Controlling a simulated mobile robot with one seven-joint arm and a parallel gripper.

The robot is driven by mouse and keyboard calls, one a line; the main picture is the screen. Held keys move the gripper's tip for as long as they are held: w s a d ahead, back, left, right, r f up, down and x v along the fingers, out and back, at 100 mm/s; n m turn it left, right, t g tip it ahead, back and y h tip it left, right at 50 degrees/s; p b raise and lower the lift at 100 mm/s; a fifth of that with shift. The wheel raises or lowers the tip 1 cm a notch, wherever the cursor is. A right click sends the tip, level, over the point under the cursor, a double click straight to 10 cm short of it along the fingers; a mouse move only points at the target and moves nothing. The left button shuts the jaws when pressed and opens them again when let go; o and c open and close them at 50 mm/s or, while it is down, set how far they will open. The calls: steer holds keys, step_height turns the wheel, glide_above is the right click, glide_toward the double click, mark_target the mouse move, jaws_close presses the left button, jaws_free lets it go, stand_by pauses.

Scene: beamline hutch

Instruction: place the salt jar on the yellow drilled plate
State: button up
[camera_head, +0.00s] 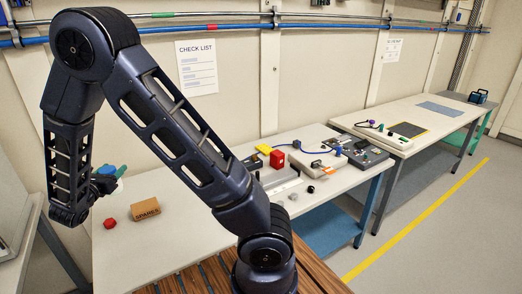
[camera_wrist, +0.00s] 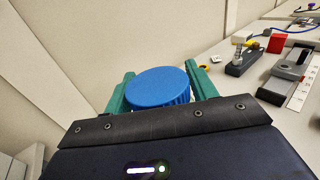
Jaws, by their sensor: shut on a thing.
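My gripper (camera_wrist: 158,74) has two green fingers, shut on a jar with a ribbed blue lid (camera_wrist: 157,90). I take it to be the salt jar; its body and any label are hidden below the lid. In the head view, the blue lid (camera_head: 106,169) shows at the left, beside the green fingers, above the near left part of the table. A small yellow piece (camera_head: 264,149) lies at the back of the same table, left of a red block. I cannot make out holes in it, so I cannot tell if it is the drilled plate.
A brown SPARES box (camera_head: 146,208) and a red knob-like piece (camera_head: 110,223) stand on the near table. A red block (camera_head: 277,159), a grey rail fixture (camera_head: 280,182) and a control box (camera_head: 366,154) crowd its far end. The table's middle is partly hidden by my arm.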

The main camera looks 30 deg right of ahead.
steer(key=w+d+m+g+h, duration=0.4)
steer(key=w+d+g, duration=0.1)
steer(key=w+d, duration=1.05)
steer(key=w+d+m+g+h, duration=0.1)
steer(key=w+d+g, duration=0.15)
steer(key=d, duration=0.45)
steer(key=w+d+m+g+h, duration=0.1)
steer(key=w+d+m, duration=0.1)
steer(key=w+d, duration=0.35)
steer(key=w+d+m+g, duration=0.1)
steer(key=w+d, duration=0.1)
steer(key=d, duration=0.6)
steer(key=m+g, duration=0.6)
steer(key=g, duration=0.4)
glide_above(268, 148)
steer(key=f, duration=1.7)
steer(key=shift+w+d+f, duration=0.2)
steer(key=shift+w+f, duration=0.05)
steer(key=shift+f, duration=0.15)
steer(key=shift+f, duration=0.1)
steer(key=o, duration=1.2)
